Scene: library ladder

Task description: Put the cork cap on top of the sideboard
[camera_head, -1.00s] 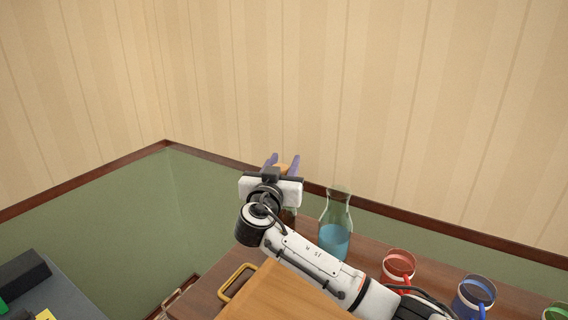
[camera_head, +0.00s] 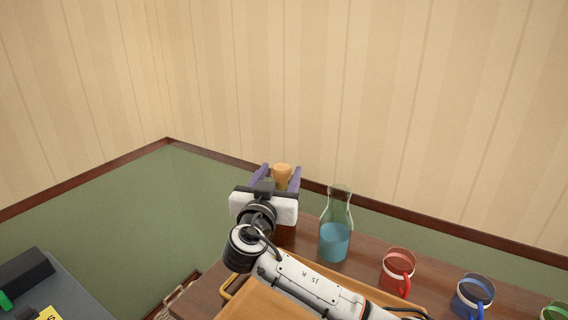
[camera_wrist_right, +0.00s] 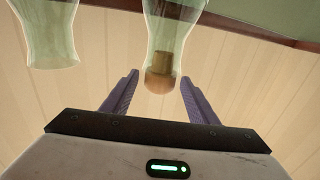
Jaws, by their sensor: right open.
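The cork cap (camera_head: 282,174) is tan and shows between the purple fingers of my right gripper (camera_head: 281,178). In the right wrist view, the cork cap (camera_wrist_right: 158,82) sits in the mouth of a clear glass bottle (camera_wrist_right: 172,28). My right gripper (camera_wrist_right: 160,98) is open, with a gap between each finger and the cork. The head view mostly hides this bottle behind my right wrist. The sideboard (camera_head: 365,258) is the brown wooden surface under the glassware. My left gripper is not in view.
A glass carafe with blue liquid (camera_head: 335,240) stands close to the right of my gripper. A red mug (camera_head: 398,270) and a blue mug (camera_head: 472,296) stand farther right. An orange-brown wooden tray (camera_head: 262,302) lies under my right forearm. The wall is behind.

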